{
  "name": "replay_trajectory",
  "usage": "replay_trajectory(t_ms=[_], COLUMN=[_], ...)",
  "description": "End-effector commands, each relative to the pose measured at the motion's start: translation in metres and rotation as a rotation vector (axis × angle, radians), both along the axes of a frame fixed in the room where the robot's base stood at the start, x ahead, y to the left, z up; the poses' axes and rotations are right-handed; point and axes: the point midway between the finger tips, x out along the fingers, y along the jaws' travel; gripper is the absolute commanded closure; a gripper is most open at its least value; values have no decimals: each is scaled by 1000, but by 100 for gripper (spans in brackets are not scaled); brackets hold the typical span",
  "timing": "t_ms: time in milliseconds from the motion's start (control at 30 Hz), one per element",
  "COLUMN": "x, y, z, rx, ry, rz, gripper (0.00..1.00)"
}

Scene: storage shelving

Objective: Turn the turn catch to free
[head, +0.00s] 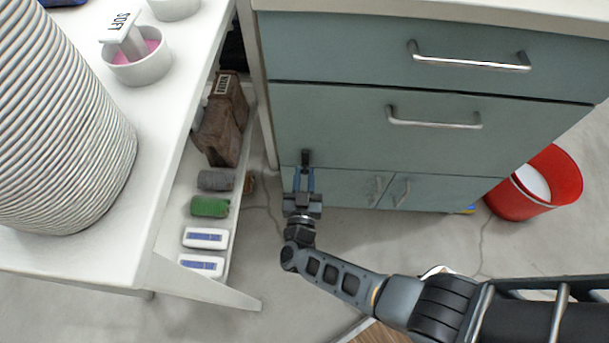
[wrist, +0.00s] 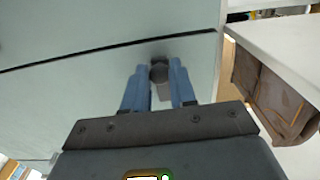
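The turn catch (head: 306,157) is a small dark piece at the upper left of the low cabinet front, by the seam under the lower drawer. In the wrist view its round dark knob (wrist: 159,73) sits between my two blue fingertips, with a grey part below it. My gripper (head: 304,172) is right at the catch, fingers a little apart. It also shows in the wrist view (wrist: 159,70). The knob nearly fills the gap, and I cannot tell whether the fingers press on it. The low doors (head: 350,186) look closed.
Two drawers with bar handles (head: 470,63) (head: 435,124) are above the catch. Low door handles (head: 402,193) are to the right. A red bin (head: 558,170) stands at the right.

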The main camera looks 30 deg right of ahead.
Motion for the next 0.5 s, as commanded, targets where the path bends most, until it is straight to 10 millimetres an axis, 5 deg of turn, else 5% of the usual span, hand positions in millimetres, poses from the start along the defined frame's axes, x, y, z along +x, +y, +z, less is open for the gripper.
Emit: replay_trajectory(t_ms=[233,500], x=[0,-1], y=[0,1], z=[0,0], rx=[-1,0], ry=[-1,-1], rz=[0,0], gripper=[50,49])
